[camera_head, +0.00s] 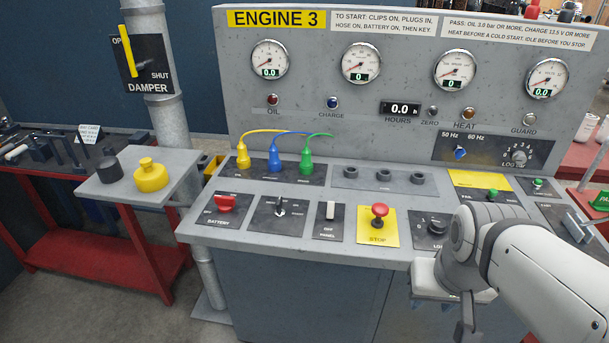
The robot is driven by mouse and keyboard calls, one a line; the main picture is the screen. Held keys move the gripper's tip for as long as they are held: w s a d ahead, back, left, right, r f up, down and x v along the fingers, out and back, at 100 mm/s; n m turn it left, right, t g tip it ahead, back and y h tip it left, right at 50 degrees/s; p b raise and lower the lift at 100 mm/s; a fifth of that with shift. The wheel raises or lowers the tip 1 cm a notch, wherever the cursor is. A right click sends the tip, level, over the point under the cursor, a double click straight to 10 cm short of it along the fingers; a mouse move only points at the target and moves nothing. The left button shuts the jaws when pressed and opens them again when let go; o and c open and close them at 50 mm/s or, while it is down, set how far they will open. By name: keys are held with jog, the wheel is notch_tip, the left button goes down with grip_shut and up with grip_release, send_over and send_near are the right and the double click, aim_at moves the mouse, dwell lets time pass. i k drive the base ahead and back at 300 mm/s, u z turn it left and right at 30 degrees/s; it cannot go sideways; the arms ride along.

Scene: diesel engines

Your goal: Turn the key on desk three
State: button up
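The grey desk (360,263) has a panel marked ENGINE 3 (276,18). On its left part a dark plate carries a small metal key switch (281,208) with ON and START lettering around it. The key looks roughly upright, but its exact position is too small to read. My gripper (466,328) hangs low at the desk's front edge, right of the key and well apart from it. Only part of it shows below my white wrist, and its opening cannot be made out.
Beside the key are a red battery switch (225,202), a panel switch (330,211) and a red stop button (379,213). Yellow, blue and green plugs (273,160) stand behind. A side shelf (125,188) holds a yellow weight-like object (150,175). My arm covers the desk's right front.

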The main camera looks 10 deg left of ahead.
aim_at(279, 212)
jog(key=z, duration=0.1)
jog(key=k, duration=0.55)
jog(key=u, duration=1.5)
jog(key=i, duration=1.55)
jog(key=z, duration=1.4)
